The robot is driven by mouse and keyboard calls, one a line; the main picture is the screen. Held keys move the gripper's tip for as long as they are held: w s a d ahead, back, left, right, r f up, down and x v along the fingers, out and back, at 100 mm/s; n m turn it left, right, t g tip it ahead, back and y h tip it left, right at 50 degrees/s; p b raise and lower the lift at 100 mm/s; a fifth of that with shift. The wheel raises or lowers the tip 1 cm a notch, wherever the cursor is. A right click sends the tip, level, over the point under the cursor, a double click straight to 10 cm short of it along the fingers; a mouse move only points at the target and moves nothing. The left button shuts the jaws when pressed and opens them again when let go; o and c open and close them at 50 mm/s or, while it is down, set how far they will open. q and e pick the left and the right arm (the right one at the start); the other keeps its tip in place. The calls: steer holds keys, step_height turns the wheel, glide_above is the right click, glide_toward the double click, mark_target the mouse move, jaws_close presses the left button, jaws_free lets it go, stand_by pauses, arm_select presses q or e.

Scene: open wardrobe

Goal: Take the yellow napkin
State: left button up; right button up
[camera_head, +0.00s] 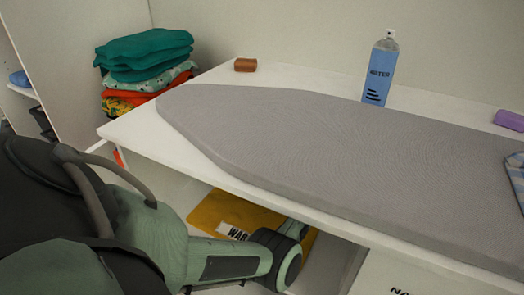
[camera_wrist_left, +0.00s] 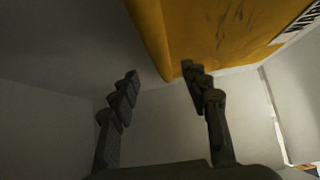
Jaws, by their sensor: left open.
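A yellow item (camera_head: 235,211) with a white label reading "WAR" lies below the board's table, partly hidden by my left arm. In the left wrist view a large yellow surface (camera_wrist_left: 215,35) with a white label at its right end fills the top. I cannot tell if it is cloth or a stiff panel. My left gripper (camera_wrist_left: 158,78) is open, with its fingers spread below the yellow edge. The right finger's tip overlaps the yellow surface; I cannot tell if it touches. My right gripper is not visible.
A grey ironing board (camera_head: 330,150) covers most of the white tabletop (camera_head: 135,125). A blue spray can (camera_head: 380,75), a brown block (camera_head: 245,65) and a purple item (camera_head: 510,120) stand at the back. Folded cloths (camera_head: 145,62) are stacked at left. White walls surround the gripper.

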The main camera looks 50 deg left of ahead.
arm_select(q)
steer(key=x, duration=0.5)
steer(key=shift+s+r, duration=0.15)
jaws_close()
